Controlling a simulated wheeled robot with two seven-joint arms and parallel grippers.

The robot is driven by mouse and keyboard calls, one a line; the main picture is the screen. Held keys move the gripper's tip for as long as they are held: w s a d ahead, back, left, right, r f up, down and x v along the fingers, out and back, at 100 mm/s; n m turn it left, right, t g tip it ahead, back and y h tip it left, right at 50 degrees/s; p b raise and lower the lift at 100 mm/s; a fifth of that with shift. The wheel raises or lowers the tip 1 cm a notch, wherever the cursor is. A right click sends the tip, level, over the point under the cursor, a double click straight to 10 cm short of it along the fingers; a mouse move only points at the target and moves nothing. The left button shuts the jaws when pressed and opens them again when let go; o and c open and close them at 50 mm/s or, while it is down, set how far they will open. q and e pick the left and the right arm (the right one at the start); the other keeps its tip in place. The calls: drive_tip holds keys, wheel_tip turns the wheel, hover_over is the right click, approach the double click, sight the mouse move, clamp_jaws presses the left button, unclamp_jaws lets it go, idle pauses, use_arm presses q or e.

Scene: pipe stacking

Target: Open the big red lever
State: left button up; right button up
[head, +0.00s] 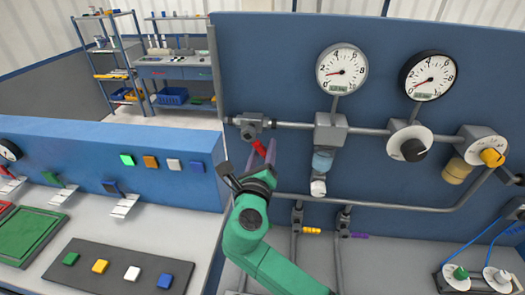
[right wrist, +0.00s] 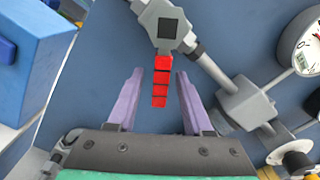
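The big red lever (head: 258,147) hangs down from a grey valve body (head: 250,124) at the left end of the pipe on the blue panel. In the right wrist view the lever (right wrist: 161,80) shows as a segmented red bar below the grey valve body (right wrist: 163,28). My right gripper (head: 261,158) is at the lever, its two purple fingers pointing toward the panel. In the right wrist view the gripper (right wrist: 158,76) is open, and the lever appears between the fingers with a gap on each side. I see no contact. My left gripper is not in view.
Gauges (head: 342,69) and a black knob (head: 413,150) are on the panel to the right. A lower blue box with coloured buttons (head: 150,161) stands at the left, close to my right gripper. A dark board with coloured blocks (head: 116,266) lies in front of it.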

drive_tip(key=s+a+b, duration=0.2)
drive_tip(key=s+b, duration=0.2)
drive_tip(key=s, duration=1)
drive_tip(key=shift+a, duration=0.4)
